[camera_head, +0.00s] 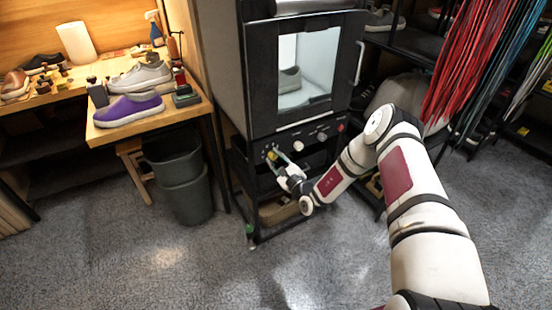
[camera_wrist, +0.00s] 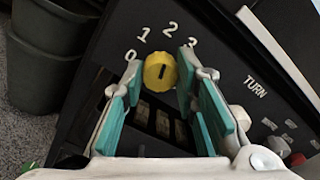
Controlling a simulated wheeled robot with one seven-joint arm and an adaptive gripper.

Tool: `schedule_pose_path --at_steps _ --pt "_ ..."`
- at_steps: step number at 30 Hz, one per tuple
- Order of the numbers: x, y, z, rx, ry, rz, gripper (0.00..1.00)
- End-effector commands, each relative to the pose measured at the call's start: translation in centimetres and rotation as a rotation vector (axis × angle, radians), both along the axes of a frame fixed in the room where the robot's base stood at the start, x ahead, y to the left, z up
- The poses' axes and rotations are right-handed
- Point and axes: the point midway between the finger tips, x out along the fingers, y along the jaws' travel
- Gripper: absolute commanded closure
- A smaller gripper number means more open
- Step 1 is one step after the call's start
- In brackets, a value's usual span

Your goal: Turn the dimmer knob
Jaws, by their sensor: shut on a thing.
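The dimmer knob is a round yellow knob (camera_wrist: 160,72) on a black panel, with the white figures 0, 1, 2 and 3 in an arc around it. Its short dark mark stands nearly upright in the wrist view, roughly between 1 and 2. My gripper (camera_wrist: 161,66) has its teal-padded fingers on either side of the knob and is shut on it. In the head view, the yellow knob (camera_head: 271,156) shows small at the left of the cabinet's front, with my gripper (camera_head: 279,160) at it.
The black cabinet (camera_head: 258,75) has a lit window with a shoe inside. White knobs (camera_head: 298,146) and a red button sit to the right on the panel. A workbench with a purple shoe (camera_head: 128,109) and grey bins (camera_head: 185,190) stand left. Laces hang at right.

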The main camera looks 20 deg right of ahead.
Motion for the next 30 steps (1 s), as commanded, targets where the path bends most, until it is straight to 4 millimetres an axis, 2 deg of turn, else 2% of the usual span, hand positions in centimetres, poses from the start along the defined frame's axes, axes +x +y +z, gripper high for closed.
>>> schedule_pose_path --at_steps 16,17,19,30 --pt "0.02 0.04 -0.02 -0.026 -0.007 0.000 1.00" --pt "0.02 0.04 -0.02 -0.026 -0.007 0.000 0.68" --pt "0.01 0.04 -0.02 -0.026 -0.007 0.000 0.53" --pt "-0.30 -0.07 -0.04 -0.025 -0.006 -0.001 0.53"
